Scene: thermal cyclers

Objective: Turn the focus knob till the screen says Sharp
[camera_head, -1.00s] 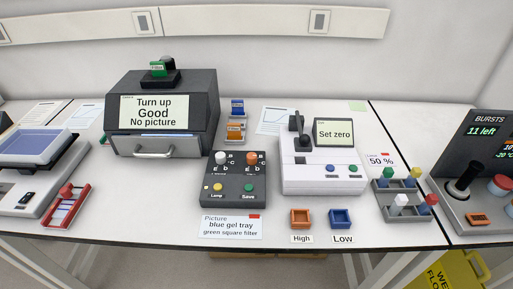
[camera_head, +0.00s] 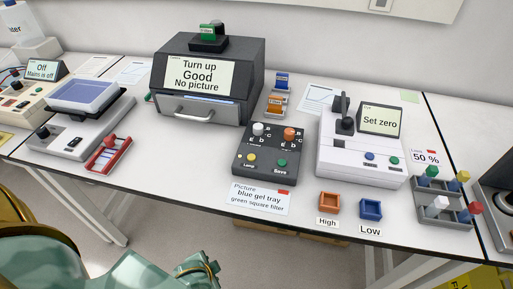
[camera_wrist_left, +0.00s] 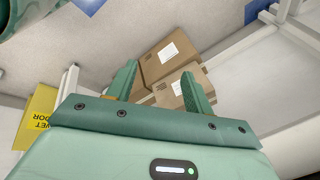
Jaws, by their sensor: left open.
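The dark imager (camera_head: 205,85) stands at the back; its screen (camera_head: 195,75) reads "Turn up", "Good", "No picture", not "Sharp". In front is a dark control box (camera_head: 265,169) with a white knob (camera_head: 258,129) and an orange knob (camera_head: 290,133) on top. Their labels are too small to read, so I cannot tell which is the focus knob. My left gripper (camera_wrist_left: 163,88) is open and empty in the left wrist view, below the bench and away from the knobs. My teal arm shows at the bottom of the head view. My right gripper is not in view.
A picture card (camera_head: 259,198) lies before the control box. A white "Set zero" instrument (camera_head: 350,160), orange tray (camera_head: 329,203) and blue tray (camera_head: 370,209) are to the right. A red rack (camera_head: 108,154) is left. Cardboard boxes (camera_wrist_left: 165,60) and a yellow sign (camera_wrist_left: 36,117) are near the gripper.

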